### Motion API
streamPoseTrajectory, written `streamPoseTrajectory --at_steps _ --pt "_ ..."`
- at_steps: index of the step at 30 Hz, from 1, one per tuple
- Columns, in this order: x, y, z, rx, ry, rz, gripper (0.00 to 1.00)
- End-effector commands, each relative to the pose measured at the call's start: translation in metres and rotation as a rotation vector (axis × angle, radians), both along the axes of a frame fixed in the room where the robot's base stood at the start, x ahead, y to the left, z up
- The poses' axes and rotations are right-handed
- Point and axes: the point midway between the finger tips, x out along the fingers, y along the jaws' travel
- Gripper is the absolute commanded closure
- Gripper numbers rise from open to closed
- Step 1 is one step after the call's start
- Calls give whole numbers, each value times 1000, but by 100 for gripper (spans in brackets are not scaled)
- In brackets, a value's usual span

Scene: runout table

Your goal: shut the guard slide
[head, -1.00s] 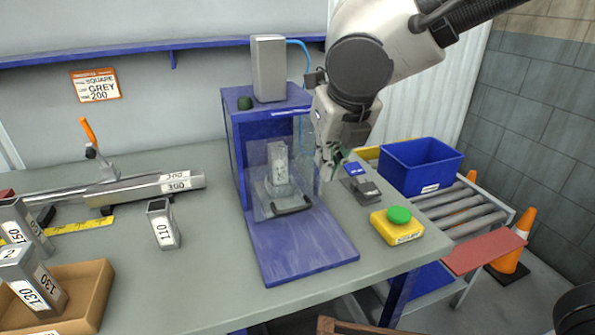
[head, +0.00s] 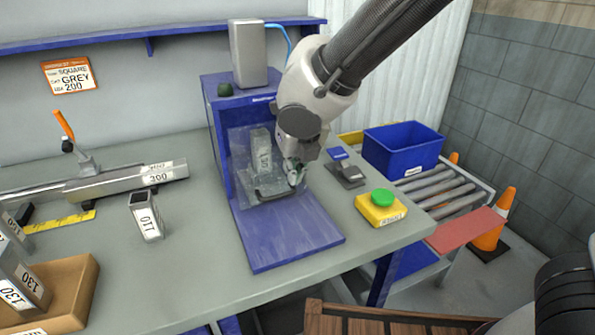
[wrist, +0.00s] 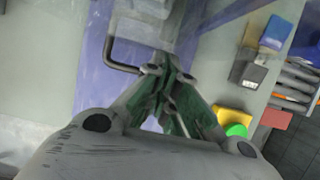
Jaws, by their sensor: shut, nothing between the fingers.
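The blue press housing (head: 217,150) stands on the table, with a blue base plate (head: 290,240) running out to its front. The clear guard slide (head: 240,160) is at the front of the housing, with a dark bar handle (head: 277,196) low on it. A grey square tube (head: 261,150) shows upright behind the clear panel. My gripper (head: 297,180) is shut and empty, at the right end of the handle. In the wrist view the handle (wrist: 122,67) is just left of my fingertips (wrist: 170,72); I cannot tell whether they touch.
A yellow box with a green button (head: 382,198) and a small dark block (head: 348,174) are on the table at right. A blue bin (head: 403,158) is behind. A grey tube marked 110 (head: 146,217) stands left. The table's front middle is clear.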

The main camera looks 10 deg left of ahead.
Motion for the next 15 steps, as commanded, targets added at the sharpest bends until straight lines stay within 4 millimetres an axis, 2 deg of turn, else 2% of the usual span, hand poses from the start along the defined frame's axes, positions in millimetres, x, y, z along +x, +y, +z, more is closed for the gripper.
streamPoseTrajectory --at_steps 10,15 --pt "2 1 0 0 0 -1 100" --pt "19 12 0 1 1 -3 100"
